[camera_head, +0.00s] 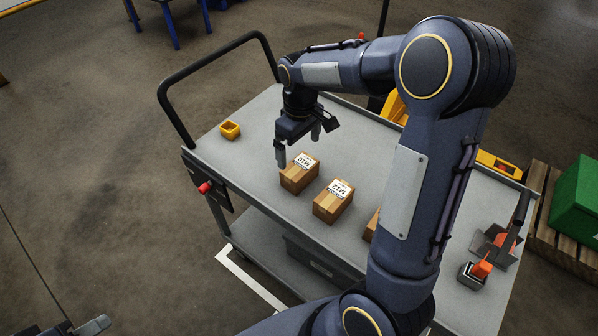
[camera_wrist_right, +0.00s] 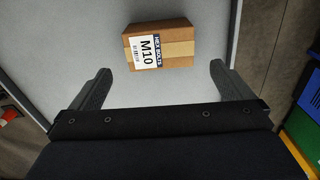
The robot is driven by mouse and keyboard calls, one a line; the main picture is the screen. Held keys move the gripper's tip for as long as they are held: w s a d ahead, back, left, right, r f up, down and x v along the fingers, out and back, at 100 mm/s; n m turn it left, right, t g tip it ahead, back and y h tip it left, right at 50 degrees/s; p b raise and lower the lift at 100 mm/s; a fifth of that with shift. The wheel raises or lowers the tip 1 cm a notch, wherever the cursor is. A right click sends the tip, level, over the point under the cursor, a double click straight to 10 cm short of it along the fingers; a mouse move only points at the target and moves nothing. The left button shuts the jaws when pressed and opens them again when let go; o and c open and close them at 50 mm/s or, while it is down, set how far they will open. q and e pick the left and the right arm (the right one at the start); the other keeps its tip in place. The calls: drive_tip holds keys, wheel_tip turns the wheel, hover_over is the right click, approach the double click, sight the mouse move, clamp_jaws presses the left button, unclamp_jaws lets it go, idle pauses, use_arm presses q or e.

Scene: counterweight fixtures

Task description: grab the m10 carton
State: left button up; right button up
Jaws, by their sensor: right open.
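The M10 carton (camera_head: 297,178) is a small brown box with a white label on top, standing on the grey cart top. In the right wrist view the M10 carton (camera_wrist_right: 176,50) lies ahead of the fingers, its label to the left. My right gripper (camera_head: 298,146) is open and empty, above and just behind the carton in the head view. Its two fingers (camera_wrist_right: 160,73) show apart in the wrist view, with the carton beyond the gap between the tips. Part of what looks like my left gripper (camera_head: 88,327) shows at the bottom left edge; its jaws are unclear.
A similar M12 carton (camera_head: 332,205) stands close to the right of the M10 carton. A third carton (camera_head: 371,226) is mostly hidden behind my right arm. A small yellow bin (camera_head: 230,130) sits near the cart's handle (camera_head: 213,64). Metal holders with orange parts stand at the right end.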

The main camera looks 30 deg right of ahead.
sight(300, 166)
wheel_tip(300, 166, down, 8)
drive_tip(key=shift+s+f, duration=0.1)
drive_tip(key=shift+f, duration=0.05)
drive_tip(key=c, duration=1.1)
